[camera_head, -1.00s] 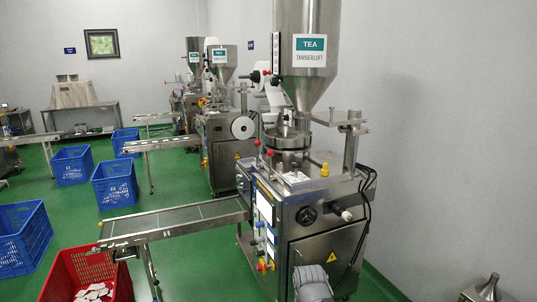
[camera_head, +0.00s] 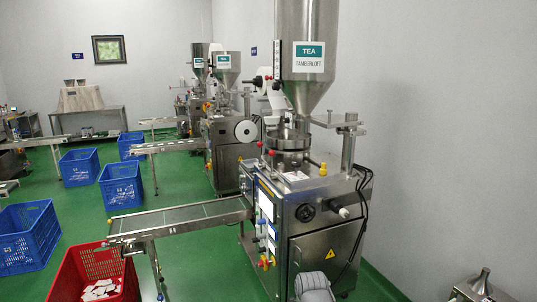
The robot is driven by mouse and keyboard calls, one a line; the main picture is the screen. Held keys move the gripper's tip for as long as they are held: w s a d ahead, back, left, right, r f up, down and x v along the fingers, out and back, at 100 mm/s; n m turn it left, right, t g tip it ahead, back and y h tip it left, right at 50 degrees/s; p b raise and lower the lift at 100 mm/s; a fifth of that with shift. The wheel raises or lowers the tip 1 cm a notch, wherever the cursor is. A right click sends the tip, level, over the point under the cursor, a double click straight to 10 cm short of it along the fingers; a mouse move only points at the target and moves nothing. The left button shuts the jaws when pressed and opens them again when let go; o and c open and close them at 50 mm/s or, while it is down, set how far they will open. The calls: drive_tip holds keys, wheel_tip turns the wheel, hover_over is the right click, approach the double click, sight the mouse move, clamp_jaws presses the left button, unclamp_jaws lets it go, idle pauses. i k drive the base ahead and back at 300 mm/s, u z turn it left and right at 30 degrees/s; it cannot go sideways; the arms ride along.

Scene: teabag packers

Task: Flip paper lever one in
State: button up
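The nearest tea packing machine (camera_head: 325,245) stands right of centre, with a steel hopper (camera_head: 308,25) labelled TEA on top. Small knobbed parts stick out on its left side: dark knobs by the hopper (camera_head: 258,81), an upper red ball knob (camera_head: 260,144) and a lower red ball knob (camera_head: 271,152). I cannot tell which of these, if any, is paper lever one, or its position. A grey rounded part of my arm (camera_head: 314,288) shows at the bottom edge in front of the machine. My gripper is not in view.
A conveyor (camera_head: 180,219) runs left from the machine. A red crate (camera_head: 72,270) with white packets stands below its end. Blue crates (camera_head: 25,238) stand at the left. More packing machines (camera_head: 230,150) stand behind. Green floor is open between the crates and conveyor.

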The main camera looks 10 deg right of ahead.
sight(260, 144)
drive_tip(key=u, duration=0.25)
drive_tip(key=i, duration=1.85)
drive_tip(key=z, duration=0.3)
